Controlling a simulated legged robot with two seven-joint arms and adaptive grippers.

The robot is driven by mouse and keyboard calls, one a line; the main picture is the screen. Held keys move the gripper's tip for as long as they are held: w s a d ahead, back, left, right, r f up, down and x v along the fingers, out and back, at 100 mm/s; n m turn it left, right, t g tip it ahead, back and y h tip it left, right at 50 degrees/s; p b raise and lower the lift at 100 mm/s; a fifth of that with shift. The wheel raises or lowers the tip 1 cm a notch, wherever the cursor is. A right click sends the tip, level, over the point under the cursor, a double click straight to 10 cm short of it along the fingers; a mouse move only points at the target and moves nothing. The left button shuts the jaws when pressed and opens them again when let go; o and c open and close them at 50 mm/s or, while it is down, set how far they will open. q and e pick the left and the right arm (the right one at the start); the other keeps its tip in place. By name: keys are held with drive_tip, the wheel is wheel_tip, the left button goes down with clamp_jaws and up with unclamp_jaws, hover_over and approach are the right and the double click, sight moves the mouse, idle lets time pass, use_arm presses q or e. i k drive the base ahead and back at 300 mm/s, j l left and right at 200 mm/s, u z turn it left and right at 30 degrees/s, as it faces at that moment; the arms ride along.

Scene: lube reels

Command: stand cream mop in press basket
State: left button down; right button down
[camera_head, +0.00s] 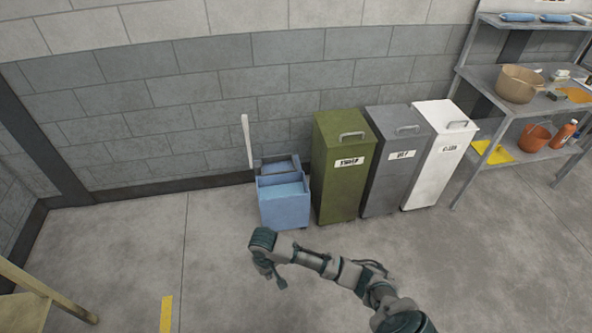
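A blue mop bucket (284,208) stands on the floor against the wall, left of the bins. Its press basket (280,166) is at the top rear. A pale, upright stick (247,135) rises at the bucket's back left; I cannot tell whether it is the cream mop's handle or part of the bucket. No mop head is visible. My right gripper (268,275) is at the end of the arm from the lower right, in front of and below the bucket in the picture. Its fingers are small and point down, so their opening is unclear. My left gripper is out of view.
Green (338,185), grey (393,175) and white (432,165) lidded bins stand right of the bucket. A metal shelf (505,130) at the right holds a tan basin (519,84) and an orange bucket (535,138). A wooden piece (40,290) is at lower left. Floor left of the bucket is clear.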

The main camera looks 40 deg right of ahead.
sight(279, 169)
drive_tip(key=i+z, duration=0.25)
drive_tip(key=z, duration=0.15)
drive_tip(key=i+z, duration=0.55)
drive_tip(key=z, duration=0.2)
drive_tip(key=i+j+z, duration=0.35)
drive_tip(key=i+j, duration=1.45)
